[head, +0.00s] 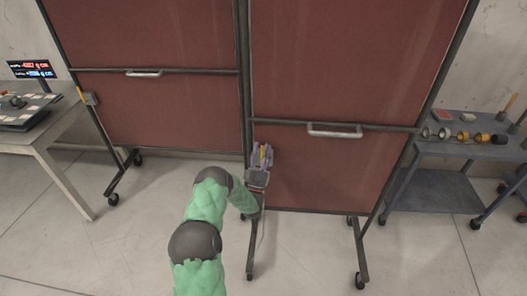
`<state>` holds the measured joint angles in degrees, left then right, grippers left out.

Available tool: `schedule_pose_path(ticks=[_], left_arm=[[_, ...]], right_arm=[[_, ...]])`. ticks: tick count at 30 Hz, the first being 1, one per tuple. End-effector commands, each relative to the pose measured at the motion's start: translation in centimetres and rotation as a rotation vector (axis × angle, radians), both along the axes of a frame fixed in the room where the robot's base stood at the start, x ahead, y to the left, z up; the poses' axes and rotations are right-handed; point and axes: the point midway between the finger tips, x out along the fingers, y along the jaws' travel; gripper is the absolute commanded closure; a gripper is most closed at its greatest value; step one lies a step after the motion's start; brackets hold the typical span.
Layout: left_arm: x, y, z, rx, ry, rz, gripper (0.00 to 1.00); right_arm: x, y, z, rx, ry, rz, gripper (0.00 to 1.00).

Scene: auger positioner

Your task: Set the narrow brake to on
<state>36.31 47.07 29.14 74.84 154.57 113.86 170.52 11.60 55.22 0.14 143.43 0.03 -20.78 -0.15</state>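My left gripper (262,152) is at the lower left edge of the right red screen (330,170), beside the frame post between the two screens. A yellow lever (263,153) shows between its fingers. Whether the fingers press on the lever or only stand around it is too small to tell. The gripper body hides the lever's mount. A similar yellow lever (81,94) on a small grey box (91,99) sits on the left post of the left red screen (160,110), tilted to the left. My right gripper is not in view.
Both screens have a white handle, one on the left screen (144,73) and one on the right (335,131), and stand on castors. A table (50,140) with a scale is at left. A grey cart (440,190) with metal parts is at right. The front floor is clear.

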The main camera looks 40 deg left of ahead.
Motion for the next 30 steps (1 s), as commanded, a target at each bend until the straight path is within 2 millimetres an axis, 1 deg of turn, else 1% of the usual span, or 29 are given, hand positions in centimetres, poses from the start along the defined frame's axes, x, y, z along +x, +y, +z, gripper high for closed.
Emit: schedule_pose_path(ticks=[5,10,29,30], left_arm=[[-0.1,-0.1,-0.2,0.0,0.0,0.0,0.54],[-0.6,-0.2,-0.7,0.0,0.0,0.0,0.54],[-4.1,-1.6,-4.4,0.0,0.0,0.0,0.54],[-4.4,-1.7,-4.8,0.0,0.001,0.0,0.54]], right_arm=[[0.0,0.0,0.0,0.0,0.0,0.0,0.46],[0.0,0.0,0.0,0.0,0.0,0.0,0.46],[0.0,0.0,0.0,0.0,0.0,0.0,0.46],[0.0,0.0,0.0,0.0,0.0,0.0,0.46]])
